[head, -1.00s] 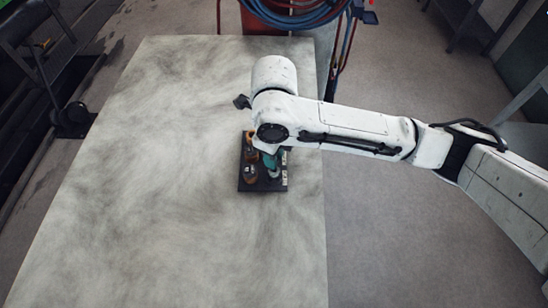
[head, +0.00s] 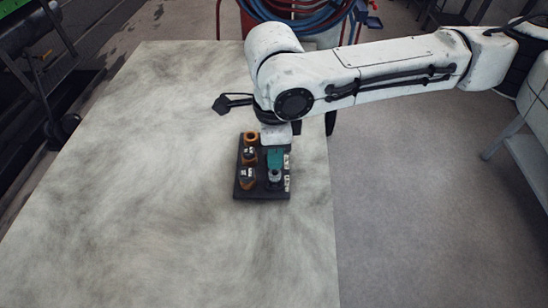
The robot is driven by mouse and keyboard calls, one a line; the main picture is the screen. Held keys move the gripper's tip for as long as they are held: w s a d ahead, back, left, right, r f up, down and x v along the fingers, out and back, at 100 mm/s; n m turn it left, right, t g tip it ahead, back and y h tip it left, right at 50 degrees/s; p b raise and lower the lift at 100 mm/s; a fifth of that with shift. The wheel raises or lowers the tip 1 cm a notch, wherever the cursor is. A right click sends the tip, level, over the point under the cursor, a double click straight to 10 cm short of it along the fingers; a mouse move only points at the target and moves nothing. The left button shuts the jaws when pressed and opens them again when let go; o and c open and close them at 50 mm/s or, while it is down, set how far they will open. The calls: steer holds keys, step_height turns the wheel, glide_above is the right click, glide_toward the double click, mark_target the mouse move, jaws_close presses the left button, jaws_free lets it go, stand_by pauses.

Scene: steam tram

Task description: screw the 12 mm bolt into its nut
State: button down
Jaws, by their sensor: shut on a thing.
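A black board (head: 241,182) lies on the table near its right edge. A grey and dark round piece (head: 274,176) sits in the right column near the front. My gripper (head: 275,158) points down over the right column, with a teal part showing at its lower end. It is shut on a small piece, taken to be the bolt, mostly hidden. Its size and whether it touches a nut cannot be made out.
White labels (head: 287,184) line the board's right edge. The pale mottled tabletop (head: 150,180) is clear to the left and front. Red and blue hoses (head: 300,15) hang behind the table's far edge. A grey bench (head: 530,160) stands at the right.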

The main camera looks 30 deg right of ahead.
steer(key=shift+d+f+b, duration=0.1)
steer(key=shift+b, duration=0.4)
steer(key=shift+s, duration=0.1)
steer(key=shift+r+p, duration=0.25)
steer(key=shift+p, duration=0.4)
steer(key=shift+f, duration=1.65)
stand_by(2.9)
steer(key=c, duration=1.5)
jaws_free()
jaws_close()
steer(key=shift+r+m+p, duration=0.1)
steer(key=shift+m+p, duration=0.4)
steer(key=shift+p, duration=0.05)
steer(key=m+p, duration=0.1)
steer(key=m, duration=0.2)
steer(key=shift+m+p, duration=0.3)
steer(key=shift+m, duration=0.6)
